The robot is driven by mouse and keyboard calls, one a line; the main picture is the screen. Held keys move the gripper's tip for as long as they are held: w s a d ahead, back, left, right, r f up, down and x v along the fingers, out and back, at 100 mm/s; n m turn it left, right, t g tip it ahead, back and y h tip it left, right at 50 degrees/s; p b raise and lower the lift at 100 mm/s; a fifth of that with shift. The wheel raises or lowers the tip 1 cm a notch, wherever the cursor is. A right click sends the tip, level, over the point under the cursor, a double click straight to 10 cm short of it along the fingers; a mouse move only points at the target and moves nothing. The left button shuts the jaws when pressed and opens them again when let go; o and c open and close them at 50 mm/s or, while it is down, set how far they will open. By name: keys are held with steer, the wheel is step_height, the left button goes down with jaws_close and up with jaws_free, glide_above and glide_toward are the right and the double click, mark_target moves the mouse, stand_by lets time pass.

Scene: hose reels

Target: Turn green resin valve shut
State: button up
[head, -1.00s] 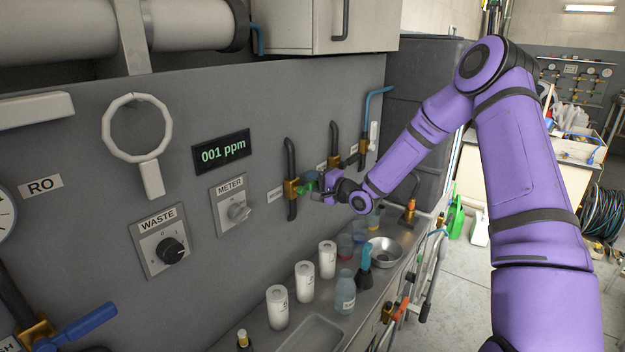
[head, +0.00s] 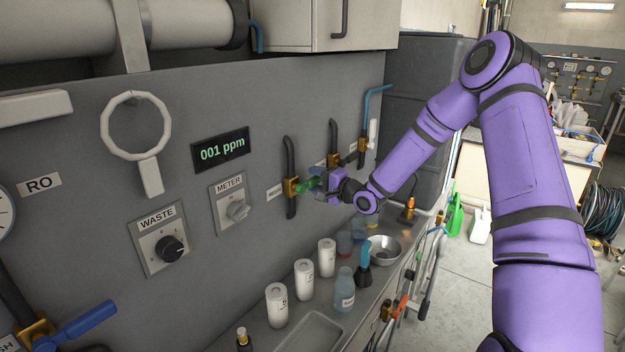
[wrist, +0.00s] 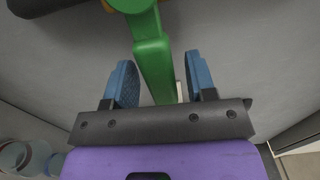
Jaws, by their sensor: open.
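The green valve handle (wrist: 153,60) runs down between the two blue fingers of my gripper (wrist: 162,82) in the wrist view. The fingers are open, with a gap on each side of the handle, wider on the right. In the head view the green handle (head: 308,185) sticks out from a brass valve body (head: 290,188) on a dark vertical pipe. My gripper (head: 322,184) is at the handle's outer end there, and its fingers are small and partly hidden.
Other brass valves (head: 333,159) stand on pipes to the right. Below, the counter holds white canisters (head: 304,279), a blue-capped bottle (head: 345,290) and a metal bowl (head: 384,250).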

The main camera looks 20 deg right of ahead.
steer(key=v, duration=0.9)
steer(key=shift+s+d, duration=0.1)
steer(key=s+r+n+g+h, duration=0.7)
steer(key=s+r+h, duration=0.4)
steer(key=s+r, duration=0.4)
steer(key=s+a+r+n+g, duration=0.1)
steer(key=s+a+r+n, duration=0.1)
steer(key=s, duration=1)
steer(key=s+a+r+n+g+y, duration=0.1)
steer(key=s+r, duration=0.3)
steer(key=s, duration=0.8)
steer(key=shift+s+a+r+n+g, duration=0.15)
steer(key=shift+a+r+n+g, duration=0.25)
steer(key=shift+a+n, duration=0.4)
